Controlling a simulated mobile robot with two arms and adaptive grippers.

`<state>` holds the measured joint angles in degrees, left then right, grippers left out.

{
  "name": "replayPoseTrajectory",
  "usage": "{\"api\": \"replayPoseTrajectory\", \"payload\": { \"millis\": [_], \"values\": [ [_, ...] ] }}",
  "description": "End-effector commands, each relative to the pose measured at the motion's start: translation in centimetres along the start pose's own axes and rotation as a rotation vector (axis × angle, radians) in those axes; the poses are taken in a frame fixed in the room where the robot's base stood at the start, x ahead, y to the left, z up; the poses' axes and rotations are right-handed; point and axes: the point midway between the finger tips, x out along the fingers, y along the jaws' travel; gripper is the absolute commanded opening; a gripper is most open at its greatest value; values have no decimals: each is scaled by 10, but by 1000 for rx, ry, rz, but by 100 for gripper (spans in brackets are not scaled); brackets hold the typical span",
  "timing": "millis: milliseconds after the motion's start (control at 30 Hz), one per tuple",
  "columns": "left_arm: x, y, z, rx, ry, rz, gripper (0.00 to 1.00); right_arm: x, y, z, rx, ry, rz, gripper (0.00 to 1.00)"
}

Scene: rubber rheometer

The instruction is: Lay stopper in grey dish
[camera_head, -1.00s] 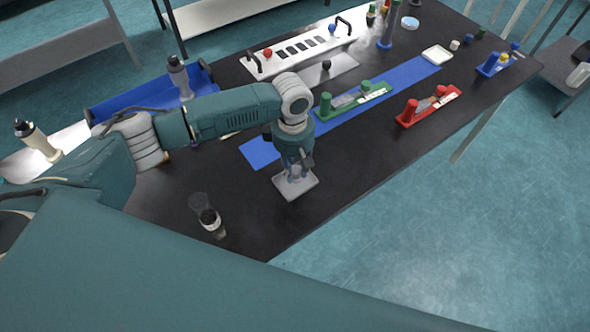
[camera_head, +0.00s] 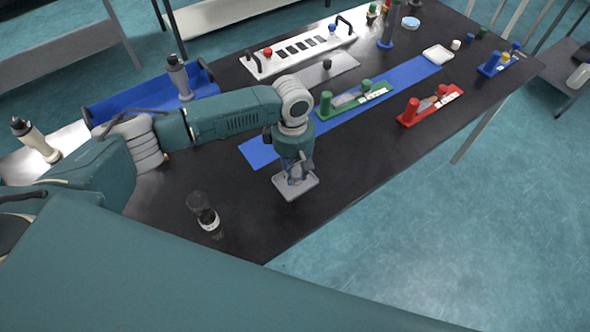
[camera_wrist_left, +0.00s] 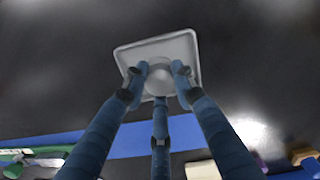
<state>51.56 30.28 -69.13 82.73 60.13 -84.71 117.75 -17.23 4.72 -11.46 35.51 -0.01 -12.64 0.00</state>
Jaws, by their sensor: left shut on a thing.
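The grey dish (camera_head: 312,187), a shallow square tray, lies on the black table below my left gripper (camera_head: 296,180). In the left wrist view the dish (camera_wrist_left: 187,47) sits behind the fingertips. My left gripper (camera_wrist_left: 160,84) points down with its three blue fingers shut on the stopper (camera_wrist_left: 159,66), a small, pale round piece. The stopper is over the inside of the dish; I cannot tell whether it touches the floor of the dish. In the head view the fingers hide it. My right gripper is not in view.
A dark-capped clear bottle (camera_head: 207,217) stands left of the dish, near the table's front edge. A blue strip (camera_head: 262,153), a green rack (camera_head: 355,101) and a red rack (camera_head: 430,106) lie beyond. A second, pale dish (camera_head: 437,48) is farther right. The table just right of the grey dish is clear.

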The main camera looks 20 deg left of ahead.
Motion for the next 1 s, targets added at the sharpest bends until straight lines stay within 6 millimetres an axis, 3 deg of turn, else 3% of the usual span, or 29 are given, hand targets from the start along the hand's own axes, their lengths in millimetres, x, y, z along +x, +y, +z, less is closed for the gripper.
{"api": "replayPoseTrajectory", "payload": {
  "millis": [33, 133, 533, 1000],
  "values": [
    [1, 0, 0, 0, 0, 0, 28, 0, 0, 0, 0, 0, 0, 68],
    [0, 0, 0, 0, 0, 0, 48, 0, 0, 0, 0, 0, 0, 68],
    [-7, 1, 0, 0, -1, 2, 48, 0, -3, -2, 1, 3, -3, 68],
    [-97, 1, 0, 1, 0, 3, 48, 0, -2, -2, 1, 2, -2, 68]
  ]
}}
